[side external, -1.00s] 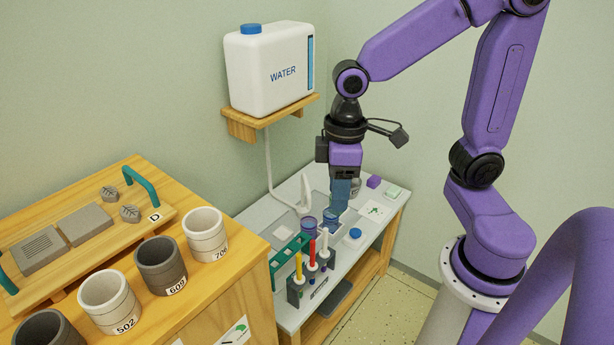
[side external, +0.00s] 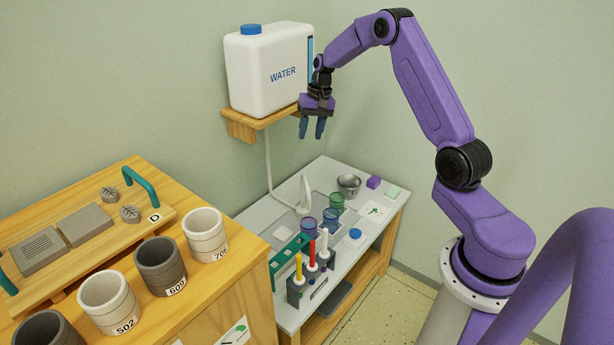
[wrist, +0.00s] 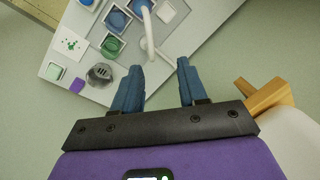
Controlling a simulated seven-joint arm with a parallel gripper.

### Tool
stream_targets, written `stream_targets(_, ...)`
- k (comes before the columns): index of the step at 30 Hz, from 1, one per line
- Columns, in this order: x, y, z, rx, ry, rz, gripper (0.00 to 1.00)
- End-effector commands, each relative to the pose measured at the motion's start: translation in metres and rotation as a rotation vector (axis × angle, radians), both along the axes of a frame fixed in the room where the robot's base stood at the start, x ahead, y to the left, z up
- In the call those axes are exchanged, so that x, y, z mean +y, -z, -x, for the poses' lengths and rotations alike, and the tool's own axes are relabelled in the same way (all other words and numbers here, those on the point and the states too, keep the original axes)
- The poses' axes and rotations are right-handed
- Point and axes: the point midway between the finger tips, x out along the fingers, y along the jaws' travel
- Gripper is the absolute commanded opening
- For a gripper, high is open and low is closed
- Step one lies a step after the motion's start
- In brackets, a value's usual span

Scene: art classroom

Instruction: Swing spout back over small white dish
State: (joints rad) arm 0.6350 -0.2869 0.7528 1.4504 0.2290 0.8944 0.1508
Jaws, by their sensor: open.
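The white spout (side external: 305,192) stands on the grey-white bench (side external: 246,222), behind the glasses. In the wrist view the spout (wrist: 150,32) reaches from beyond my fingertips toward a blue cup (wrist: 141,6); I cannot tell exactly what its tip is over. A small white dish (wrist: 165,11) lies to the right of the spout's far end there. It looks like the pale dish (side external: 282,232) by the green rack in the side view. My gripper (side external: 312,135) is open and empty, high above the bench beside the water tank. The spout is apart from both fingers (wrist: 156,78).
The white water tank (side external: 268,72) stands on a wooden wall shelf (side external: 262,119) close to my gripper. Green (side external: 337,200) and blue (side external: 330,217) glasses, a metal cup (side external: 349,184) and a marker holder (side external: 310,277) crowd the bench. The air above the bench is clear.

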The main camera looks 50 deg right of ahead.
Motion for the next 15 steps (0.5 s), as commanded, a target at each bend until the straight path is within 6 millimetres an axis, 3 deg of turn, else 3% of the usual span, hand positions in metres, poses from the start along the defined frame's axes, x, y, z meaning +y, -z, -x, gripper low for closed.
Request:
stream_targets(3, -0.026, 0.009, -0.001, -0.002, 0.070, -0.008, 0.42)
stream_targets(6, -0.034, 0.014, -0.001, -0.003, 0.092, -0.011, 0.42)
stream_targets(11, -0.034, 0.026, -0.003, -0.002, 0.095, -0.010, 0.42)
stream_targets(15, -0.031, 0.049, -0.005, 0.001, 0.094, -0.011, 0.42)
